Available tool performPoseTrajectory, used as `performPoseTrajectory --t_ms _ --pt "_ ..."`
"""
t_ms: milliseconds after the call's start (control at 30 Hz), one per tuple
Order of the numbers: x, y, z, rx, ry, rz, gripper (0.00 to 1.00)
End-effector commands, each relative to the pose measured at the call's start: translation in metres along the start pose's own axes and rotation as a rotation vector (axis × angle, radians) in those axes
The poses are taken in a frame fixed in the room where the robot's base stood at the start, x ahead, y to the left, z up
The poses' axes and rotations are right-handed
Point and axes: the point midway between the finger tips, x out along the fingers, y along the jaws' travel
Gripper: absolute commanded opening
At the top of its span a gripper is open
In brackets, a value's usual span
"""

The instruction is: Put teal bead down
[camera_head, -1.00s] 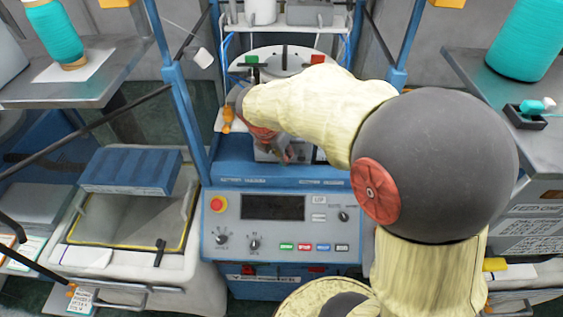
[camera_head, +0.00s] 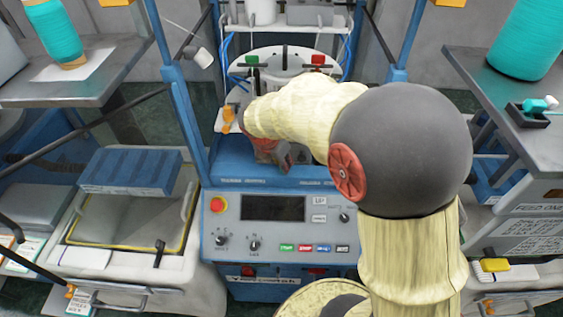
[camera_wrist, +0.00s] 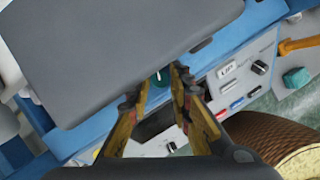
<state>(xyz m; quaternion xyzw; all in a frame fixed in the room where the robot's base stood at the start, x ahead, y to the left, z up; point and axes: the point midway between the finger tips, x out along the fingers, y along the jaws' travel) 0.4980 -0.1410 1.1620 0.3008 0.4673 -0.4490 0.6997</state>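In the wrist view, the two yellow-and-dark fingers of my gripper (camera_wrist: 168,74) come close together at their tips. A small teal piece, which looks like the teal bead (camera_wrist: 161,79), shows between the tips, partly covered by them. In the head view, my gripper (camera_head: 284,156) is above the blue machine's front ledge, behind its control panel (camera_head: 281,228). My arm hides most of it there, and the bead cannot be made out. A large plain grey surface (camera_wrist: 110,45) fills the upper left of the wrist view, close beyond the fingertips.
A second small teal piece (camera_wrist: 296,78) shows at the right of the wrist view. Teal yarn cones stand on the left shelf (camera_head: 55,35) and right shelf (camera_head: 528,40). A small dark tray (camera_head: 528,115) with a teal piece sits on the right shelf. Blue posts flank the machine.

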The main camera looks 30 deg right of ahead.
Motion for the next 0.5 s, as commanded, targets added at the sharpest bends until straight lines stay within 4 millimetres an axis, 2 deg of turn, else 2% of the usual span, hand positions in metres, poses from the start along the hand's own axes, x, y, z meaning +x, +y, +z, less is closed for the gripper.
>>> performPoseTrajectory --t_ms 200,500 --pt "-0.0002 0.0000 0.0001 0.000 0.000 0.000 0.34" --pt "-0.0020 0.0002 0.0009 0.000 -0.001 0.001 0.34"
